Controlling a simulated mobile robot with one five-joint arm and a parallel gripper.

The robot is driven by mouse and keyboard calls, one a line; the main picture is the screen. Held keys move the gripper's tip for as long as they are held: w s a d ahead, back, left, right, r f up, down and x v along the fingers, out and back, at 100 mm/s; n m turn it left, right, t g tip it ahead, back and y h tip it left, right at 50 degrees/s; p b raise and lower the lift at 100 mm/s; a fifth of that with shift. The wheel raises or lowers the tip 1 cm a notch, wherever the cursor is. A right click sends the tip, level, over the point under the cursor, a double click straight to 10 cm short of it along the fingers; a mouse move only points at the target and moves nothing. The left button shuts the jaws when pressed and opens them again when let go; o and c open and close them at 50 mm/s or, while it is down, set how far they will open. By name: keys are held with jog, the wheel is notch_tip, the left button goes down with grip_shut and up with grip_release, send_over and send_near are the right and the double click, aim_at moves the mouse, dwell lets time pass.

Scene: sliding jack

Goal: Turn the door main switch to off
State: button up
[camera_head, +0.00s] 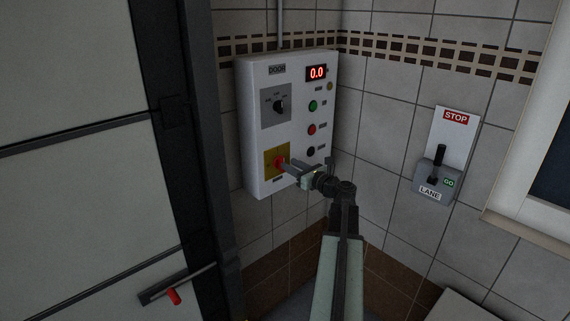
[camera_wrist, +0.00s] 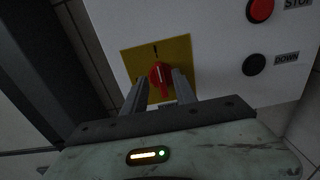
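The door control box (camera_head: 257,130) is white and hangs on the tiled wall, with a label reading DOOR at its top. The main switch (camera_wrist: 160,76) is a red rotary knob on a yellow plate (camera_wrist: 130,60) at the box's lower left. In the head view the red knob (camera_head: 281,162) is partly hidden by my gripper (camera_head: 286,166). In the wrist view my gripper (camera_wrist: 158,85) has its fingers apart, one on each side of the knob. I cannot tell whether the fingers touch it. The white line on the knob points roughly up.
A black selector (camera_head: 279,106) sits above on a grey plate. Green (camera_head: 312,106), red (camera_head: 311,130) and black (camera_head: 311,151) buttons run down the box's right side. A lane lever box (camera_head: 437,178) is on the right wall. A large door (camera_head: 80,200) stands left.

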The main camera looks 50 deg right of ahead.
jog(key=w, duration=0.3)
jog(key=shift+w+d, duration=0.1)
